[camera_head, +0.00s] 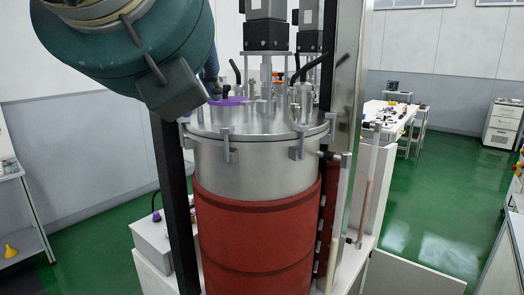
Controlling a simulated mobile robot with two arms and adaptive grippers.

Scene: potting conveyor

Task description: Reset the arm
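My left arm, a teal and silver link with a dark grey block, fills the upper left of the head view. It hangs in front of the left edge of the vessel lid. I see no fingers of my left gripper. My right arm and gripper do not show. A steel reactor vessel (255,170) with a red jacket (258,225) stands upright in the middle. Its flat lid (262,125) carries fittings and a purple ring-shaped part (228,101). The arm hides some of the area behind it.
Stirrer motors (266,30) stand above the lid, between dark uprights (175,200). A white box (152,240) is at the lower left. A shelf (22,215) with a yellow funnel (10,251) is far left. A table (390,112) with small items stands back right. Green floor (440,205) is open there.

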